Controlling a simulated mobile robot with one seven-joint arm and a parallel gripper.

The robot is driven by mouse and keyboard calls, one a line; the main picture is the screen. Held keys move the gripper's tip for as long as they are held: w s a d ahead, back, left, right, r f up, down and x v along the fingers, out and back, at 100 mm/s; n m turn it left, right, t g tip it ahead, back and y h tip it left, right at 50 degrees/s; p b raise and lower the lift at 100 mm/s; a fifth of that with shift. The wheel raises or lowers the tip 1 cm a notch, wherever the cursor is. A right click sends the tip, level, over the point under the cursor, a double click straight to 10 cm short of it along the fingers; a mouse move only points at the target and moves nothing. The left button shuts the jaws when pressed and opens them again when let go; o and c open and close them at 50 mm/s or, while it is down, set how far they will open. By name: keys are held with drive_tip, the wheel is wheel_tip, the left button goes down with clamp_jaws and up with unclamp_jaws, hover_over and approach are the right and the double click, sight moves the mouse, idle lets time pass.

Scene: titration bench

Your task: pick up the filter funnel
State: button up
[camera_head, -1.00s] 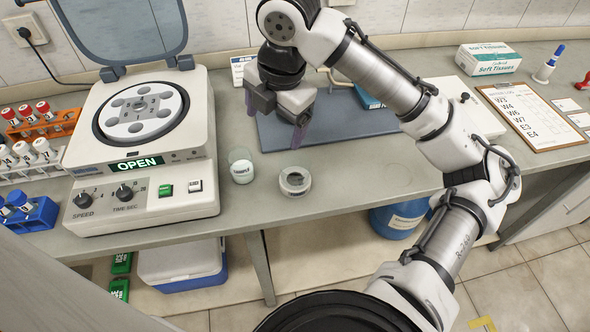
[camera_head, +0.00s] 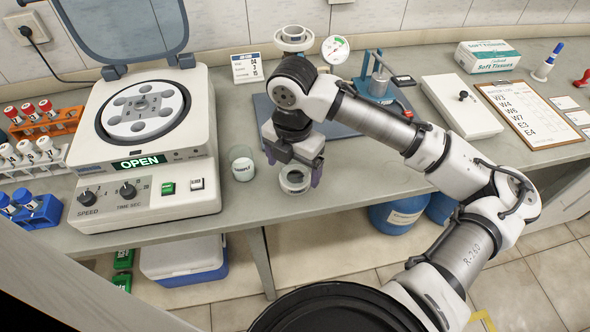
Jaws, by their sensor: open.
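A short, round, pale cup with a wide rim (camera_head: 295,184), which looks like the filter funnel, stands near the front edge of the bench. My gripper (camera_head: 293,171) points down over it, jaws open, with one purple finger showing on each side of the cup in the picture. The gripper body hides the cup's back part. I cannot tell whether the fingers reach down around it or touch it.
A small labelled beaker (camera_head: 242,166) stands close to the left of my gripper. The centrifuge (camera_head: 140,150) is farther left, lid up. Behind my arm are a white ring-topped vessel (camera_head: 294,40), a gauge (camera_head: 335,49) and a blue pump-like device (camera_head: 376,86). The bench right of the cup is clear.

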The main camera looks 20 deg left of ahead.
drive_tip(key=shift+w+f, duration=0.1)
drive_tip(key=shift+f, duration=1.4)
drive_tip(key=shift+c, duration=0.4)
drive_tip(key=c, duration=1)
drive_tip(key=shift+r, duration=0.15)
